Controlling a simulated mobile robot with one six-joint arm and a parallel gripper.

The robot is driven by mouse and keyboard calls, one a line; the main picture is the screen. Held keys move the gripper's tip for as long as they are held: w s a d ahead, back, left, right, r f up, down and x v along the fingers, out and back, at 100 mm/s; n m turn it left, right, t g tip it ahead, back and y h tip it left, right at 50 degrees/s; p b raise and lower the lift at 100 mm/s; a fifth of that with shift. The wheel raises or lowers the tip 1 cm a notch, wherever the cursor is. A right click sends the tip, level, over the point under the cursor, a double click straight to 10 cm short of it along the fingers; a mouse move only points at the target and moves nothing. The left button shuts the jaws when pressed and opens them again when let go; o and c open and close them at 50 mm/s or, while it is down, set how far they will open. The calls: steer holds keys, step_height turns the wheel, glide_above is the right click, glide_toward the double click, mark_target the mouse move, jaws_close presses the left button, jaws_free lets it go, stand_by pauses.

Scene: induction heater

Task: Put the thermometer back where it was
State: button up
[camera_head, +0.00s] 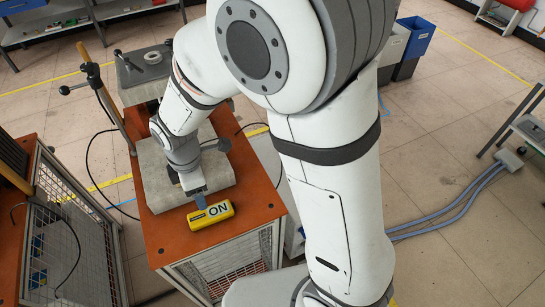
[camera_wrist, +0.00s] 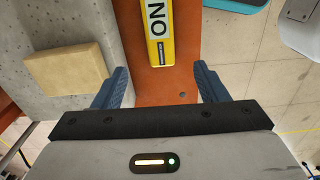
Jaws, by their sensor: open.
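A yellow block with a white face lettered in black (camera_head: 211,215) lies flat on the orange tabletop (camera_head: 255,203), near its front edge. The same block shows in the wrist view (camera_wrist: 161,38), beyond the fingertips and roughly centred between them. My gripper (camera_wrist: 160,80) is open, with its blue fingers apart and nothing between them. In the head view my gripper (camera_head: 201,198) is just behind the yellow block, and my arm hides part of the scene. I cannot tell any thing clearly as a thermometer.
A grey block-like unit (camera_head: 222,172) stands on the orange tabletop beneath my wrist. A tan block (camera_wrist: 72,78) sits on grey surface left of my fingers. A wire-mesh cabinet (camera_head: 75,245) stands at left.

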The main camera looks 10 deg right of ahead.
steer(key=d+r+m+t, duration=0.2)
steer(key=d+r+m, duration=0.85)
steer(key=d, duration=0.45)
steer(key=s+d+r+m+t, duration=0.1)
steer(key=s+d+r+m, duration=0.4)
steer(key=s+d+m, duration=0.2)
steer(key=d+m, duration=0.2)
steer(key=m, duration=0.1)
steer(key=shift+s+t, duration=0.3)
steer(key=shift+s, duration=0.1)
steer(key=shift+d+r, duration=0.1)
steer(key=shift+f, duration=0.25)
